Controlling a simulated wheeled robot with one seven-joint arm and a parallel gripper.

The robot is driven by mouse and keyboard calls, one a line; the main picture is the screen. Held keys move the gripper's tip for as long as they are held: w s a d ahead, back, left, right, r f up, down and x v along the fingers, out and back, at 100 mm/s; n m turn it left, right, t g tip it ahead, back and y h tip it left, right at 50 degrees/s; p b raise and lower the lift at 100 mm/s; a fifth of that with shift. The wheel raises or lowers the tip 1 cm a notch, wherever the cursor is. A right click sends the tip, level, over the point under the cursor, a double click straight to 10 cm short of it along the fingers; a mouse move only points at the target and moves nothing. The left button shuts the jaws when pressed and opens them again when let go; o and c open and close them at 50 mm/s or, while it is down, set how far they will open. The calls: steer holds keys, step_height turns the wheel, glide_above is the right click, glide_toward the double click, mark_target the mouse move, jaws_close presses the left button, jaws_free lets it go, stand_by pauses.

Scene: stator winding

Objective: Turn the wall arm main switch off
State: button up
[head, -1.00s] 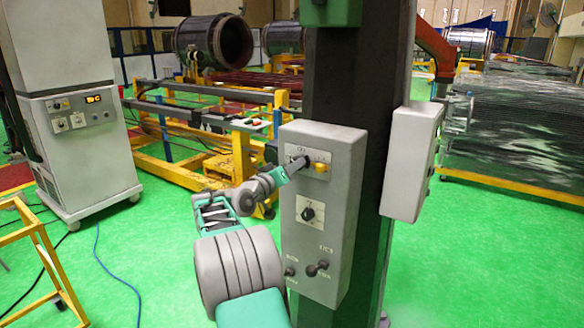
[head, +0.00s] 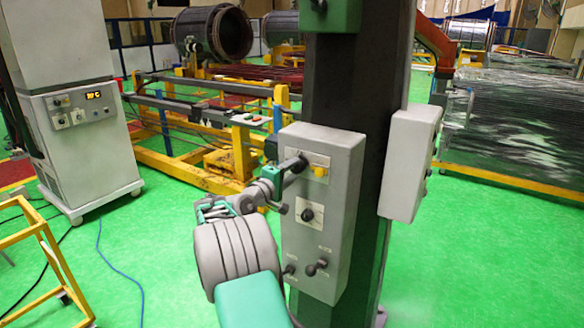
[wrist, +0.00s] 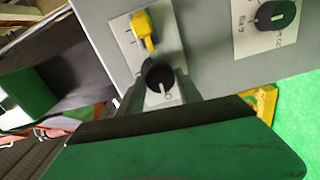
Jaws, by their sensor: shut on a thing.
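The grey control box (head: 340,215) is fixed to the dark column. Its upper plate carries a black rotary knob (wrist: 158,75) beside a yellow switch (head: 319,171), which also shows in the wrist view (wrist: 145,32). My gripper (head: 298,163) reaches the upper plate from the left. In the wrist view my gripper (wrist: 160,84) has its two fingers closed on the sides of the black knob, which carries a short pale mark. The fingers hide much of the knob in the head view. I cannot read the plate's lettering around it.
A second black knob (head: 308,214) sits on a pale plate lower on the box, with small levers (head: 317,267) near the bottom. Another grey box (head: 410,160) hangs on the column's right side. Green floor (head: 170,260) lies open to the left.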

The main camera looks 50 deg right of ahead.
steer(key=shift+n+p, duration=0.3)
steer(key=shift+n, duration=0.3)
steer(key=o, duration=1.4)
steer(key=shift+c, duration=0.2)
steer(key=a+b, duration=0.2)
steer(key=a, duration=0.5)
steer(key=shift+s+a+b, duration=0.3)
steer(key=shift+s+a, duration=0.05)
steer(key=shift+a, duration=0.05)
